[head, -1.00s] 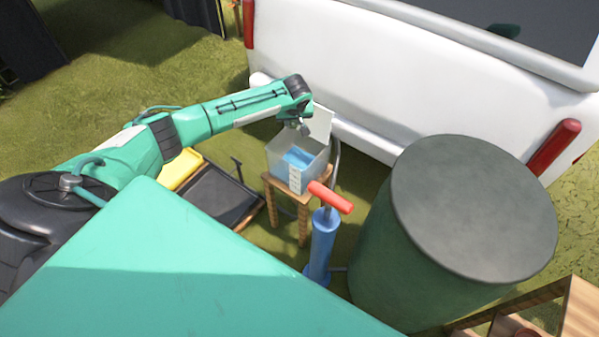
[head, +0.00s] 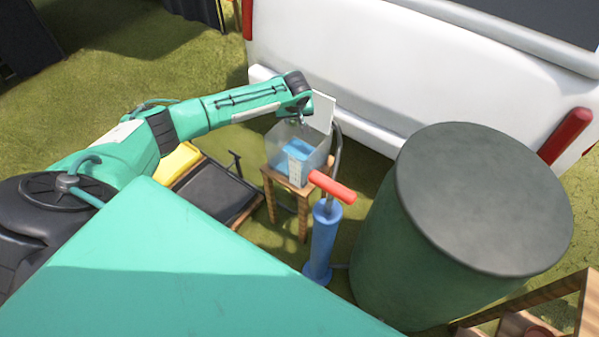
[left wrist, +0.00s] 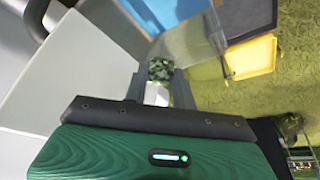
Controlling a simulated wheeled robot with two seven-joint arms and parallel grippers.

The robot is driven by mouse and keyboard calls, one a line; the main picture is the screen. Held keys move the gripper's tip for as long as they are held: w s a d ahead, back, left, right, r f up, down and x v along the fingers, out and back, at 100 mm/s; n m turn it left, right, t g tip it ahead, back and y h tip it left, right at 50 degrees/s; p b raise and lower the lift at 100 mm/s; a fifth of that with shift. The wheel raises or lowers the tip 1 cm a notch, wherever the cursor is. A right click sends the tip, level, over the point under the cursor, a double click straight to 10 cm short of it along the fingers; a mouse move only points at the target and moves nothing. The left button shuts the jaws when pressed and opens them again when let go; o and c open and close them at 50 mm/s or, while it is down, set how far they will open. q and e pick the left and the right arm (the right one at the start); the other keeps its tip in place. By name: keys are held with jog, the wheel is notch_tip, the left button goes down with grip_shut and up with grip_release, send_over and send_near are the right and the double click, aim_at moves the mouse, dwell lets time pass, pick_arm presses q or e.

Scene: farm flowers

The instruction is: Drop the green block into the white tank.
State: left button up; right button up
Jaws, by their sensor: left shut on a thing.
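The white tank (head: 313,158), a clear-walled box with blue water and a pale scale strip, stands on a small wooden stool. Its wall and water (left wrist: 168,12) show at the top of the left wrist view. My left gripper (head: 302,119) is at the tank's upper back edge in the head view. In the left wrist view my left gripper (left wrist: 159,82) is shut on the small, mottled green block (left wrist: 160,69) between its fingertips. The block is hidden in the head view. Its exact height above the tank is unclear. My right gripper is not in view.
A blue pump (head: 322,240) with a red handle stands in front of the tank. A large green barrel (head: 400,250) is to the right. A black tray (head: 214,190) and yellow container (head: 178,162) lie left. A white vehicle (head: 400,70) is close behind.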

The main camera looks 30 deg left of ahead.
pick_arm(q)
jog(key=o, duration=1)
jog(key=v, duration=1.3)
jog(key=shift+s+d+r+p, duration=0.1)
jog(key=shift+d+r+p, duration=0.05)
jog(key=shift+r+p, duration=0.2)
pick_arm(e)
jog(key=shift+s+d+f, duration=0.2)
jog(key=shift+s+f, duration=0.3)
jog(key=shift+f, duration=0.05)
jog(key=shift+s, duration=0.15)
